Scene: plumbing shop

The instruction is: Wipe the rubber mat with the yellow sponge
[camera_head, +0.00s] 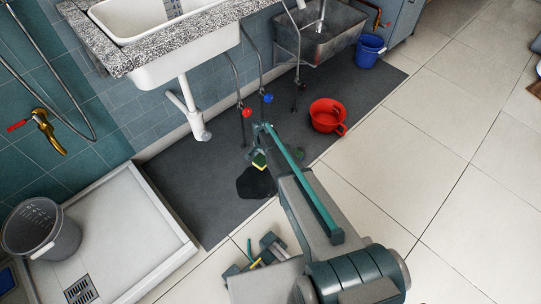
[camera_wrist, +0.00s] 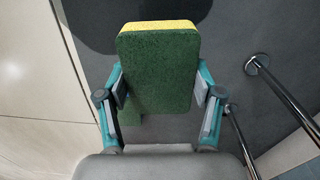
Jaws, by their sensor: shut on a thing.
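The sponge (camera_head: 259,161) has a yellow side and a green side. In the wrist view its green face (camera_wrist: 158,75) fills the middle, with a yellow strip along the top edge. My gripper (camera_wrist: 160,92) is shut on the sponge, one finger at each side. A small green patch (camera_wrist: 131,119) shows below the sponge; I cannot tell what it is. The dark grey rubber mat (camera_head: 195,205) lies on the floor under the sinks. A dark wet-looking patch (camera_head: 256,184) is on the mat just beside the sponge. I cannot tell whether the sponge touches the mat.
Pipes with red and blue valves (camera_head: 246,112) rise from the mat behind my gripper. A white drain pipe (camera_head: 197,120) hangs left of them. A red dipper (camera_head: 327,116) and a blue bucket (camera_head: 369,50) stand right. A shower tray (camera_head: 120,235) borders the mat at left.

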